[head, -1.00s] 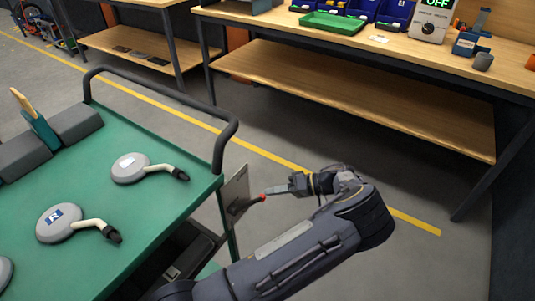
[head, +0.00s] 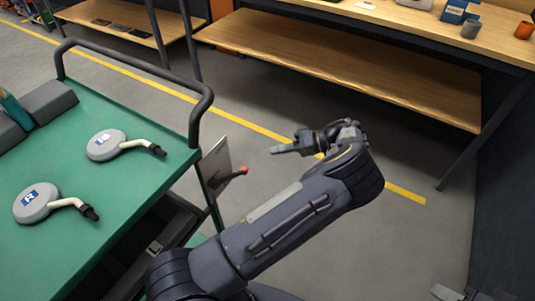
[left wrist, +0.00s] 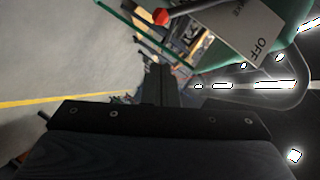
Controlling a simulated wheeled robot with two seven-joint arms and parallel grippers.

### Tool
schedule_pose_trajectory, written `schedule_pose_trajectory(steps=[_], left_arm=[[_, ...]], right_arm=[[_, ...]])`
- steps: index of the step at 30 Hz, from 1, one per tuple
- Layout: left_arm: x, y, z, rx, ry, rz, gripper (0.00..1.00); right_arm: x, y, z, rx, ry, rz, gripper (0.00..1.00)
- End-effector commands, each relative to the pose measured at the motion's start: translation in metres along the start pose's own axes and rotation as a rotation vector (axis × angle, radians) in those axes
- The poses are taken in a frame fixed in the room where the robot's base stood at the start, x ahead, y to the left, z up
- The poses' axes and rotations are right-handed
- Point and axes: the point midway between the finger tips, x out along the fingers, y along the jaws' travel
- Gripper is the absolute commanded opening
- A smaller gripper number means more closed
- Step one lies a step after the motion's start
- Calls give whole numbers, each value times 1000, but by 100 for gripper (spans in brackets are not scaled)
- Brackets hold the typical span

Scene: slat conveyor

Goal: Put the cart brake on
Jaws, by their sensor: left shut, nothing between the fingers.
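The green cart (head: 110,215) stands at the left with its dark handle (head: 135,68) toward the bench. The brake lever ends in a red knob (head: 244,170) that points right, away from the plate. My left gripper (head: 274,150) is shut and empty, right of the knob and apart from it. In the left wrist view the red knob (left wrist: 161,17) and the plate (left wrist: 240,32), with "OFF" printed on it, lie beyond my fingers (left wrist: 160,82). A grey part at the head view's bottom right may be my right gripper (head: 452,293).
Two round grey devices (head: 105,145) with pale handles lie on the cart top. A workbench (head: 350,65) with a lower shelf stands behind. The floor (head: 310,100) between cart and bench is clear, with a yellow line.

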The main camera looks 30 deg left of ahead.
Motion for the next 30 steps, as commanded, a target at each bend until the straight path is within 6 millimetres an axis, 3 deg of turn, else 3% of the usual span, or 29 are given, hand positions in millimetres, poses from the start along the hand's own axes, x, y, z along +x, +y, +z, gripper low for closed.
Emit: schedule_pose_trajectory(steps=[3,9,30], left_arm=[[-23,2,0,1,4,5,0],[-45,0,0,0,3,2,0],[-50,-1,0,0,3,1,0]], right_arm=[[3,1,1,0,-1,0,36],[4,2,2,0,-1,0,36],[4,2,2,0,-1,0,36]])
